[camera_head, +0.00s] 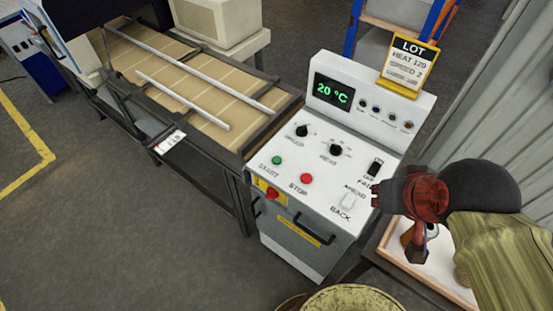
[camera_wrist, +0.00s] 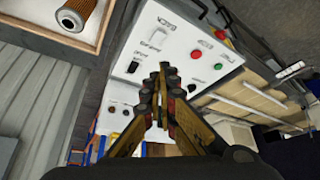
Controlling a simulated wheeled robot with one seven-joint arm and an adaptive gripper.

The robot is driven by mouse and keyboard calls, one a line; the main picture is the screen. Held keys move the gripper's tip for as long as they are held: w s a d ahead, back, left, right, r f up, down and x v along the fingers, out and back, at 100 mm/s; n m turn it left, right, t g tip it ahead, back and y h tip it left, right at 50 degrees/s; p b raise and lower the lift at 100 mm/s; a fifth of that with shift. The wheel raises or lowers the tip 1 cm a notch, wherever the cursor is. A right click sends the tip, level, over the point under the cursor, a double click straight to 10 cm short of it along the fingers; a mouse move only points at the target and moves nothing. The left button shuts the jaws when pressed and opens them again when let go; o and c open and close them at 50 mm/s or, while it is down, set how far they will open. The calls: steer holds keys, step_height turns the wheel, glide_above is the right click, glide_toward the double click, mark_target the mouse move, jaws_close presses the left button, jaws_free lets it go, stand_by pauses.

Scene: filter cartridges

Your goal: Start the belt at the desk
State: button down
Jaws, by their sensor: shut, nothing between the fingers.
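The white control desk (camera_head: 325,185) stands in the middle of the head view. Its display (camera_head: 333,91) reads 20 °C in green. The green START button (camera_head: 277,160) and red STOP button (camera_head: 306,178) sit on its sloped top. The speed knob (camera_head: 302,131), a second knob (camera_head: 336,150), the on/off fan switch (camera_head: 374,168) and the white AHEAD/BACK switch (camera_head: 347,201) are there too; lever positions are unclear. The belt (camera_head: 185,75) lies left of the desk. My gripper (camera_head: 380,195) is shut and empty, at the desk's right edge; its closed tips show in the wrist view (camera_wrist: 163,75).
A yellow card (camera_head: 408,66) on the desk reads LOT, HEAT 120, SPEED 2. A red knob (camera_head: 272,193) sticks out of the desk front. A wood-rimmed tray (camera_head: 385,245) stands right of the desk; the wrist view shows a filter cartridge (camera_wrist: 77,14) in it.

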stand_by(0.8)
steer(key=w+a+f+n+g+p, duration=0.1)
steer(key=w+a+f+n+p, duration=0.35)
steer(key=w+f, duration=0.3)
steer(key=w+a+f+n+p, duration=0.3)
steer(key=w+f+n+p, duration=0.25)
steer(key=w, duration=0.35)
steer(key=w+a+f+n+t+y, duration=0.1)
steer(key=w+a+f+n+y, duration=0.2)
steer(key=w+a, duration=0.4)
steer(key=w+a+r+n+t+y, duration=0.1)
steer(key=w+a+r+n+y, duration=0.1)
steer(key=a, duration=0.6)
steer(key=shift+a+r+n+t+y, duration=0.3)
steer(key=shift+r+n, duration=0.25)
steer(key=shift+n, duration=0.25)
steer(key=shift+w+f+b, duration=0.1)
steer(key=shift+f+b, duration=0.05)
steer(key=shift+b, duration=0.15)
